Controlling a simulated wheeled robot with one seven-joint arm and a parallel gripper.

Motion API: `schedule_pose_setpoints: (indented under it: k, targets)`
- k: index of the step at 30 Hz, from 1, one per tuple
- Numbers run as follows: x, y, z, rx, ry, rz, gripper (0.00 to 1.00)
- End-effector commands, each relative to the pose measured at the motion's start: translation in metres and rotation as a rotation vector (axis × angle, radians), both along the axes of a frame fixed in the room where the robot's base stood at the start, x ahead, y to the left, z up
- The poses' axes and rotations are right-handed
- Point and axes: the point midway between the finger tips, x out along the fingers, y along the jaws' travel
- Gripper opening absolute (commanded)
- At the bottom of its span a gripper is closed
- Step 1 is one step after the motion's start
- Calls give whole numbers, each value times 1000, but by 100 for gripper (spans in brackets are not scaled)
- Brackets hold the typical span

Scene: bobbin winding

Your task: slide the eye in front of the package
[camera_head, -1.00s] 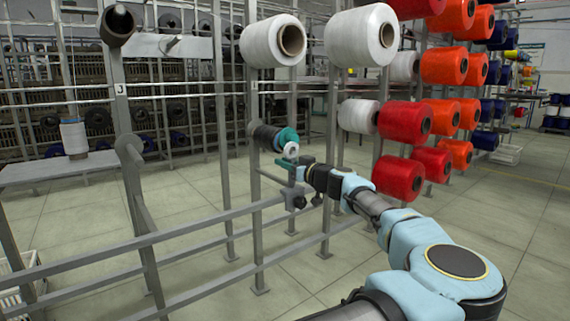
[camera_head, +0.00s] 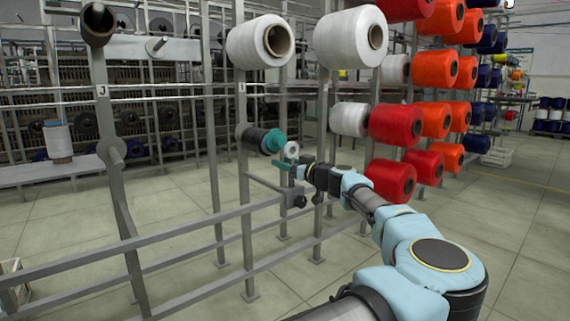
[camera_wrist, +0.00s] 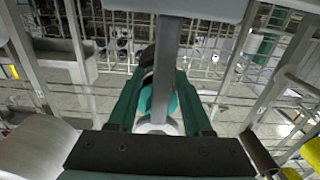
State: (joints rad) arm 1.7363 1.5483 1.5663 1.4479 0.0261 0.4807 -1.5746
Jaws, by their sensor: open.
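The package (camera_head: 262,140), dark with a teal end, sits on a grey post at mid-height. The eye, a small white ring (camera_head: 291,148), is just right of the package's teal end in the head view. A grey bracket with a dark knob (camera_head: 299,201) is below it. My gripper (camera_head: 286,165) is at the eye, its teal fingers just below the ring. In the wrist view the two green fingers (camera_wrist: 160,88) are apart, with a grey bar (camera_wrist: 166,70) running between them. Part of the teal package (camera_wrist: 172,103) shows behind the bar. I cannot tell whether the fingers touch the bar.
Large white packages (camera_head: 259,41) hang above on the rack. Grey rails (camera_head: 190,228) cross low in front.

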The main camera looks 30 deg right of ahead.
Motion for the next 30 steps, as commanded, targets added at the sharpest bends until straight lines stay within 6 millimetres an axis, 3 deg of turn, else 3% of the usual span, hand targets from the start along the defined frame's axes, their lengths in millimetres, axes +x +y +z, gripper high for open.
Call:
schedule_pose_setpoints:
  k: [7, 21, 30]
  targets:
    - [-8, -2, 0, 1, 0, -1, 50]
    - [-90, -18, 1, 1, 0, -3, 50]
    - [-106, -21, 0, 0, 0, 0, 50]
